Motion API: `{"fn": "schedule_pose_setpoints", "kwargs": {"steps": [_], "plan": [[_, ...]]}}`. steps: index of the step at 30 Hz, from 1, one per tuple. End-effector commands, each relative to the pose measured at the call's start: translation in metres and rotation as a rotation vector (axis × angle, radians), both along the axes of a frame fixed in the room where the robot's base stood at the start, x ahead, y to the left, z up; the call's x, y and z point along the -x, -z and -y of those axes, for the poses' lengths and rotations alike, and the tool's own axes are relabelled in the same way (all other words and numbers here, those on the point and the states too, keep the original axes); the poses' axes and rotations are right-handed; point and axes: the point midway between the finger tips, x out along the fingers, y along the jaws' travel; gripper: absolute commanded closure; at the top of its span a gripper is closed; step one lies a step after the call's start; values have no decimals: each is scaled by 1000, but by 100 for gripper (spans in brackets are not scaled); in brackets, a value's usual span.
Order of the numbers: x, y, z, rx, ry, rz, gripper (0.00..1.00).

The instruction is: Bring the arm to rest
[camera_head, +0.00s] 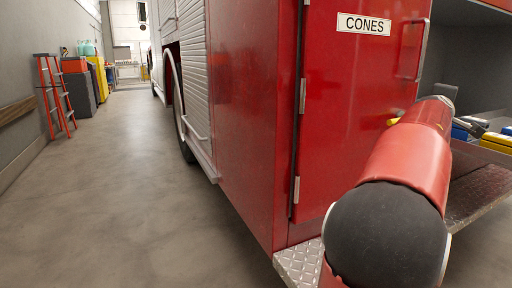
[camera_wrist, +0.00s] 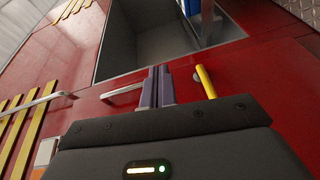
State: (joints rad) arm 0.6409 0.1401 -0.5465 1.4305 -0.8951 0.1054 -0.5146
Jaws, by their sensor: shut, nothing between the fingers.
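My arm stretches forward at the right of the head view, with a red link and a dark round joint in front of the truck. My gripper (camera_wrist: 157,88) shows in the wrist view, its two dark fingers together and nothing between them. It points toward a red panel with a dark open compartment (camera_wrist: 165,45) beyond the fingertips.
A red fire truck (camera_head: 245,100) fills the right side, with a door marked CONES (camera_head: 363,25) and a tread-plate step (camera_head: 298,262). A yellow handle (camera_wrist: 205,82) and a silver handle (camera_wrist: 122,91) lie close beside the fingers. The floor (camera_head: 115,180) at left is clear; a red ladder (camera_head: 55,95) stands by the wall.

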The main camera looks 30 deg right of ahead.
Motion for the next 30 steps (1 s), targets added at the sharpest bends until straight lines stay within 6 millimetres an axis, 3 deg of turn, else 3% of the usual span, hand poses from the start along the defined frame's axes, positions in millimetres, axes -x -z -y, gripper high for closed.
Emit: {"fn": "schedule_pose_setpoints", "kwargs": {"steps": [11, 17, 20, 24, 30], "plan": [[-39, 41, -75, -246, -81, 209, 100], [-66, 77, -149, -464, -144, 322, 100], [-80, 105, -208, -621, -187, 368, 100], [-86, 150, -305, -869, -236, 390, 100], [-59, 216, -442, -1186, -264, 318, 100]]}}
